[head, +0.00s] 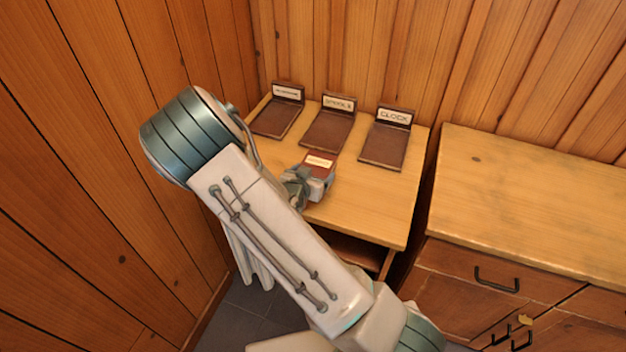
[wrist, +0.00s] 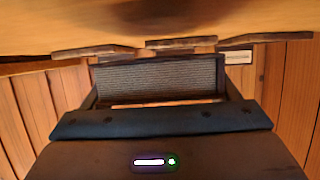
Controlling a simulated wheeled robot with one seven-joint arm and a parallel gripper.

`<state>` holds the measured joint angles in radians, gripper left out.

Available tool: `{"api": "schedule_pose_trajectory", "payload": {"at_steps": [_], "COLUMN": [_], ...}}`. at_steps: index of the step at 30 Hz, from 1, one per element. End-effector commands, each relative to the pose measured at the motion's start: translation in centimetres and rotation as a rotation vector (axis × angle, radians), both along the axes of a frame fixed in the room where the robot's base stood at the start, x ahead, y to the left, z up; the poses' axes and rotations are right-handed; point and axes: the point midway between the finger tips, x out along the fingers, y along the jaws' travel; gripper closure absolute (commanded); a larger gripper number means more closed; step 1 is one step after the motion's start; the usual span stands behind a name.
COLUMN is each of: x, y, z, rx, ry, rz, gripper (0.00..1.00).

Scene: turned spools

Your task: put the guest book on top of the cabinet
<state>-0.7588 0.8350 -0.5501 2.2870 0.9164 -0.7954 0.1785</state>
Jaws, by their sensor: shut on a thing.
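My gripper (head: 308,184) is shut on a small red-brown thing with a cream label, which looks like the guest book (head: 320,157); its label is too small to read. It is at the front of the middle stand, over the small table; I cannot tell whether it touches the table. In the wrist view a grey ribbed surface (wrist: 160,78) shows between dark gripper parts; I cannot tell what it belongs to. The wooden cabinet (head: 530,205) stands at the right, its visible top bare, with black handles on its front.
Three dark brown labelled stands stand at the back of the small table (head: 375,215): the left one (head: 274,120), the middle one (head: 327,132) and the right one marked CLOCK (head: 384,148). They look empty. A narrow gap separates table and cabinet. Wooden walls close in behind and left.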

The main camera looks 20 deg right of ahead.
Motion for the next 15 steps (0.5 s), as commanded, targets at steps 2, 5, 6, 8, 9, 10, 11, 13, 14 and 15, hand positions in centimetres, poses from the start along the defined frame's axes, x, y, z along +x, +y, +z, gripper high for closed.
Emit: {"api": "schedule_pose_trajectory", "payload": {"at_steps": [2, 5, 6, 8, 9, 10, 11, 13, 14, 15], "x": [0.0, 0.0, 0.0, 0.0, 0.0, 0.0, 0.0, 0.0, 0.0, 0.0], "y": [-0.1, -0.1, -0.1, 0.0, 0.0, 0.0, 0.0, 0.0, 0.0, 0.0], "z": [-1.2, -2.1, -2.4, -2.7, -2.8, -2.8, -2.8, -2.8, -2.8, -2.8], "rx": [-0.001, -0.002, -0.002, -0.001, -0.001, 0.000, 0.000, 0.000, 0.000, 0.000], "ry": [0.003, 0.001, 0.000, 0.000, -0.001, -0.001, -0.002, -0.002, -0.002, -0.002], "rz": [0.000, 0.000, 0.001, 0.000, 0.000, 0.001, 0.001, 0.001, 0.001, 0.001], "gripper": [0.48, 0.48, 0.48, 0.48, 0.48, 0.48, 0.48, 0.48, 0.48, 0.48]}}
